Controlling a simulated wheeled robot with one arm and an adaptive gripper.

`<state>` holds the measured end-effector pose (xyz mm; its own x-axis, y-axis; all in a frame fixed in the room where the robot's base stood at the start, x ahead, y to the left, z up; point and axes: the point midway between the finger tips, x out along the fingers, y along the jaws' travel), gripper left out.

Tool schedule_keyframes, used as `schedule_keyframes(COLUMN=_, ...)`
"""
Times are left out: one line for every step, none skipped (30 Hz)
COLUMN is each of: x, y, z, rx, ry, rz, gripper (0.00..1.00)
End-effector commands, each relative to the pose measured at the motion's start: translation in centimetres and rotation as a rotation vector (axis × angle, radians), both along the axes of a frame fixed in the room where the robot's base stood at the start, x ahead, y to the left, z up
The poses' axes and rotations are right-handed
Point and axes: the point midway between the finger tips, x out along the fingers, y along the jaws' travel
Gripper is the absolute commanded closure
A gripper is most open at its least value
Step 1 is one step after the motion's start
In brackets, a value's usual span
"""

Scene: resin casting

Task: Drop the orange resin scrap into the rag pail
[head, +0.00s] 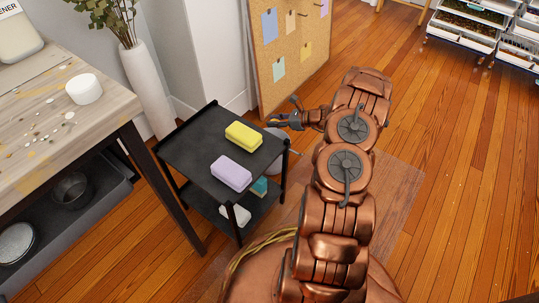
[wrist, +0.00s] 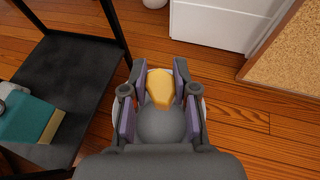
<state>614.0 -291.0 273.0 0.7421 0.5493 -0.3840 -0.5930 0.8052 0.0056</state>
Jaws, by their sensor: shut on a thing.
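The orange resin scrap (wrist: 159,88) is pinched between the two purple-padded fingers of my gripper (wrist: 158,72) in the wrist view. A round, pale-rimmed pail (wrist: 201,108) shows below and around the fingers, mostly hidden by them; it looks like the rag pail. In the head view, my gripper (head: 273,122) is beside the black cart's far right corner, over a grey rounded pail (head: 283,142) partly hidden by the cart and arm. The scrap is too small to make out there. The pail's contents are hidden.
The black two-shelf cart (head: 190,146) stands left of the pail, with a yellow sponge (head: 244,136) and a lilac sponge (head: 231,173) on top. A corkboard (head: 290,50) and white cabinet (wrist: 222,24) stand beyond. A worktable (head: 60,120) is at left. Wooden floor is free at right.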

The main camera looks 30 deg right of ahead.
Motion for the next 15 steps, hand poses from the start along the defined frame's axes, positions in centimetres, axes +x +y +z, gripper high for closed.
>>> schedule_keyframes(x=0.0, y=-0.1, z=-0.7, rx=0.000, ry=0.000, rz=-0.001, gripper=0.96)
schedule_keyframes(x=0.0, y=-0.1, z=-1.0, rx=0.001, ry=0.001, rz=-0.002, gripper=0.96)
schedule_keyframes(x=0.0, y=-0.1, z=-1.4, rx=0.001, ry=0.001, rz=-0.003, gripper=0.96)
schedule_keyframes(x=0.0, y=-0.1, z=-1.7, rx=0.001, ry=0.001, rz=-0.003, gripper=0.96)
schedule_keyframes(x=0.0, y=0.0, z=-2.1, rx=0.001, ry=0.001, rz=-0.002, gripper=0.96)
schedule_keyframes(x=0.0, y=0.0, z=-2.5, rx=0.000, ry=0.001, rz=0.000, gripper=0.96)
schedule_keyframes(x=0.0, y=0.0, z=-2.9, rx=0.000, ry=0.002, rz=0.001, gripper=0.96)
schedule_keyframes(x=0.0, y=0.0, z=-3.2, rx=0.001, ry=0.001, rz=0.000, gripper=0.96)
schedule_keyframes(x=0.0, y=0.0, z=-3.6, rx=0.000, ry=0.000, rz=-0.001, gripper=0.96)
schedule_keyframes(x=0.0, y=-0.1, z=-3.9, rx=0.000, ry=0.000, rz=-0.002, gripper=0.96)
schedule_keyframes(x=0.0, y=-0.1, z=-4.2, rx=0.000, ry=0.000, rz=-0.002, gripper=0.96)
schedule_keyframes(x=0.0, y=0.0, z=-4.5, rx=0.000, ry=0.000, rz=-0.001, gripper=0.96)
schedule_keyframes(x=0.0, y=0.0, z=-4.7, rx=0.000, ry=0.000, rz=0.000, gripper=0.96)
schedule_keyframes(x=0.0, y=0.0, z=-4.9, rx=-0.001, ry=-0.001, rz=0.000, gripper=0.96)
schedule_keyframes(x=0.0, y=0.0, z=-5.0, rx=-0.001, ry=-0.001, rz=0.000, gripper=0.96)
